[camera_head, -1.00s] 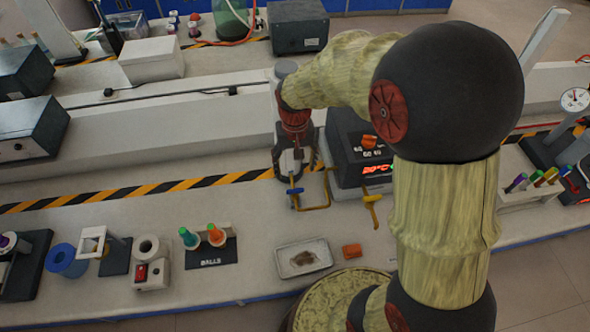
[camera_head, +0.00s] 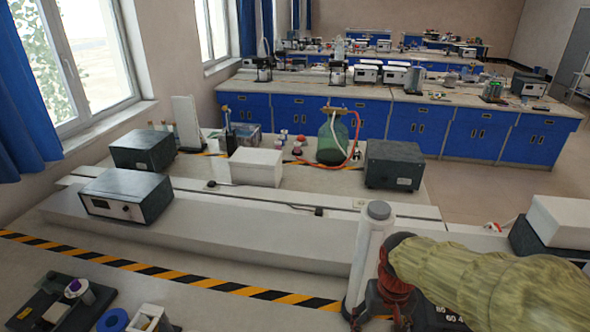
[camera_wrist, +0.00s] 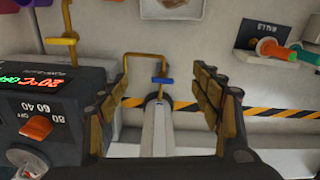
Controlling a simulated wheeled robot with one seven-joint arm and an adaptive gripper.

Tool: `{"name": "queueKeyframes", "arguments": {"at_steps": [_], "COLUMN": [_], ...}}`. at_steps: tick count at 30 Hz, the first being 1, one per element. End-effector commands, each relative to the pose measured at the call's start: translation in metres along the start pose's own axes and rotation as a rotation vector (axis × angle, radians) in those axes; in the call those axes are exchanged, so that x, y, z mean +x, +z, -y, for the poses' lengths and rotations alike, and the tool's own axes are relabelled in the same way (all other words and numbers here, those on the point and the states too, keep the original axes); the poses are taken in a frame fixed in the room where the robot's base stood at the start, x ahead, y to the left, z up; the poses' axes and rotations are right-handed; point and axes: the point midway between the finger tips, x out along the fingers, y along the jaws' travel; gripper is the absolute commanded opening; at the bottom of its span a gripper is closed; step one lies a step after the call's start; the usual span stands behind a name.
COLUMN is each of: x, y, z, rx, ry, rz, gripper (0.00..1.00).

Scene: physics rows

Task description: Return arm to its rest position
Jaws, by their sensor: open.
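My gripper (camera_wrist: 162,95) is open in the wrist view, its two dark, brass-coloured fingers spread apart with nothing held. A pale upright post (camera_wrist: 158,130) and a yellow pipe with a blue handle (camera_wrist: 160,81) show in the gap between the fingers; how far below they are I cannot tell. My arm (camera_head: 490,280) enters the head view at the lower right, with its red wrist joint (camera_head: 396,290) near the bottom edge.
A dark heater box (camera_wrist: 65,100) with a lit 20°C display is close beside the left finger. A stand of coloured plugs (camera_wrist: 275,45) is at upper right. A pale cylinder (camera_head: 368,255) rises beside my wrist. A grey instrument (camera_head: 125,194) sits on the bench ledge at left.

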Motion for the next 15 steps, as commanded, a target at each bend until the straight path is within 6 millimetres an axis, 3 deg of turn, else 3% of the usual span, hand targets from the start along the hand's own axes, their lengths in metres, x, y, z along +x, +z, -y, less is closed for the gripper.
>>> {"name": "queueKeyframes", "arguments": {"at_steps": [6, 15], "x": [-0.046, -0.095], "y": [0.038, 0.080], "z": [-0.001, -0.003], "rx": [-0.037, -0.056], "ry": [-0.004, -0.009], "rz": [-0.122, -0.314], "gripper": [0.65, 0.65]}}
